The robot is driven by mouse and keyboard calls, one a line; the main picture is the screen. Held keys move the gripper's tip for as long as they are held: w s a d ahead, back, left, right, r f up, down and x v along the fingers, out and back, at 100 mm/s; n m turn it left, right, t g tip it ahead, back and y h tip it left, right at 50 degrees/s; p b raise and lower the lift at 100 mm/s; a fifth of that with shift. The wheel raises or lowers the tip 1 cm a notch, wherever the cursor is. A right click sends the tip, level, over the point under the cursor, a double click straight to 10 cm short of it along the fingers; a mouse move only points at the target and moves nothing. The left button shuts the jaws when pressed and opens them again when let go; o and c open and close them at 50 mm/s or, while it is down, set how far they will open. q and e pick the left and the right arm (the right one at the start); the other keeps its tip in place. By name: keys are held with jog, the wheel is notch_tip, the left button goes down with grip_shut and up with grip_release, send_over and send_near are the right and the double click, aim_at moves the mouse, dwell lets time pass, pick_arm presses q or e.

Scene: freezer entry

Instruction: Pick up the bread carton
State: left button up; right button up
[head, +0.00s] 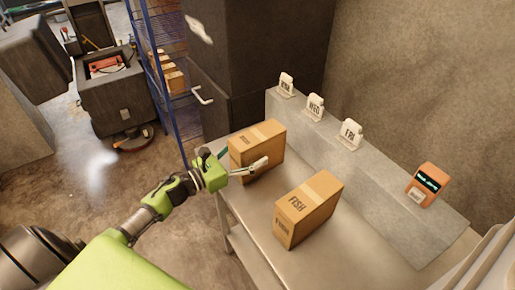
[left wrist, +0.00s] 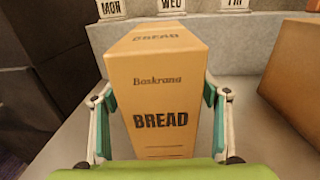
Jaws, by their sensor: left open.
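The bread carton (head: 257,144) is a brown box standing upright on the metal table, left of the fish carton in the head view. In the left wrist view the bread carton (left wrist: 160,95) fills the middle, its face reading "BREAD". My left gripper (head: 245,165) is at the carton's near side. In the left wrist view the open fingers of my left gripper (left wrist: 160,97) stand on either side of the carton, with its lower front between them. I cannot tell whether either finger touches it. My right gripper is not in view.
The fish carton (head: 308,208) stands to the right on the table (head: 258,225). Behind is a grey ledge (head: 375,170) with MON, WED and FRI signs and an orange device (head: 427,184). A blue rack (head: 160,65) and dark cabinet (head: 250,50) stand behind left.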

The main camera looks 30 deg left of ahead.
pick_arm(q)
jog(key=shift+p+x, duration=0.3)
jog(key=shift+x, duration=1.25)
jog(key=shift+s, duration=0.1)
jog(key=shift+c, duration=0.4)
jog(key=c, duration=1.7)
jog(key=shift+r, duration=0.15)
jog(key=shift+c, duration=0.2)
jog(key=shift+r, duration=0.15)
